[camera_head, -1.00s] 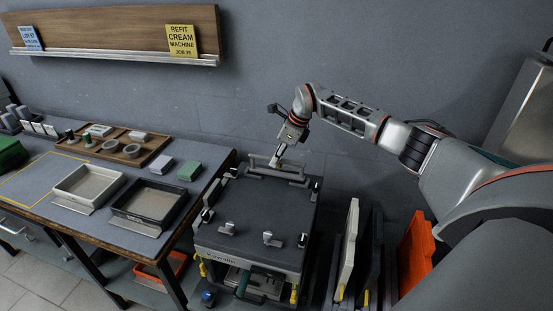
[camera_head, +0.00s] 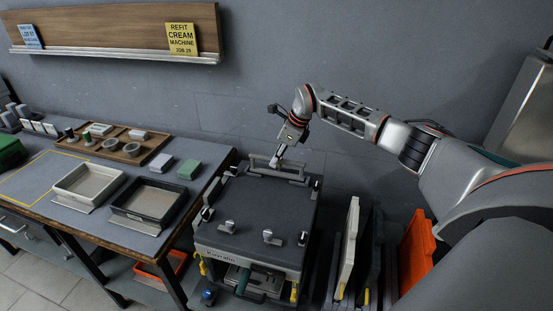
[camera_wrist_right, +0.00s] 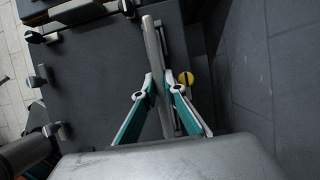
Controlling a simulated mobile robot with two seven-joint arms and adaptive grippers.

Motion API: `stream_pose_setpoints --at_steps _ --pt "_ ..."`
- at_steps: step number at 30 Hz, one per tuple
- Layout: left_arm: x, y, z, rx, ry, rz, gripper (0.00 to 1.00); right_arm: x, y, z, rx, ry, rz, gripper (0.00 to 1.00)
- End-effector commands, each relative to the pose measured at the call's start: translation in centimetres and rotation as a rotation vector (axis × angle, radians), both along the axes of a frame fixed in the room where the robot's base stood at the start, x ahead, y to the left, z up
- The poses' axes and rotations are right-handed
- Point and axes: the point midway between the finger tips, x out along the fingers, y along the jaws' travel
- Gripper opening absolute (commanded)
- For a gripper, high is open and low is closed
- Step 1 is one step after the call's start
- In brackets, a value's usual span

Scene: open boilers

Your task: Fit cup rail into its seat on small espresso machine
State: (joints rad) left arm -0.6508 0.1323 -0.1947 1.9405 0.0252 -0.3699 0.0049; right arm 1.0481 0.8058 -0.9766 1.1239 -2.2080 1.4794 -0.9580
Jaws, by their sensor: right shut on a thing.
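The small espresso machine (camera_head: 262,205) stands in the middle of the head view, its dark flat top facing up. The cup rail (camera_head: 261,161) is a grey bar at the back edge of that top. My right gripper (camera_head: 276,164) reaches down to it from above. In the right wrist view, the fingers (camera_wrist_right: 160,84) are shut on the grey rail (camera_wrist_right: 152,45) from both sides. A dark slotted strip beside the rail is partly hidden by it and the fingers. I cannot tell whether the rail touches its seat. My left gripper is not in view.
Several small levers (camera_head: 267,236) stand along the edges of the top. Upright panels, one of them orange (camera_head: 416,245), stand to the right. A workbench on the left holds a white tray (camera_head: 65,197), a black tray (camera_head: 121,215) and a wooden tray (camera_head: 148,157). The wall is close behind.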

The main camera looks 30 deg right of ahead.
Motion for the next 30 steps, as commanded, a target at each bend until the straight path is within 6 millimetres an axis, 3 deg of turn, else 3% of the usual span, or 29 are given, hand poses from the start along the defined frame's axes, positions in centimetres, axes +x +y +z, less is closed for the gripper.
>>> stream_pose_setpoints --at_steps 19,21,22,30 --pt "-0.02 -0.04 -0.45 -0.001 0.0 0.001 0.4 0.03 0.01 -0.85 0.001 -0.001 0.0 0.0" --pt "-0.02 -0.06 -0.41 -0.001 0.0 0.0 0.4 0.03 0.01 -0.81 0.001 -0.001 0.0 0.26" --pt "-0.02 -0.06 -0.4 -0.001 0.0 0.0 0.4 0.03 0.01 -0.81 0.001 -0.001 0.0 0.3" --pt "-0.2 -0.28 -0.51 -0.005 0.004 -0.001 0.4 -0.02 -0.07 -0.85 -0.001 0.0 0.0 0.3"
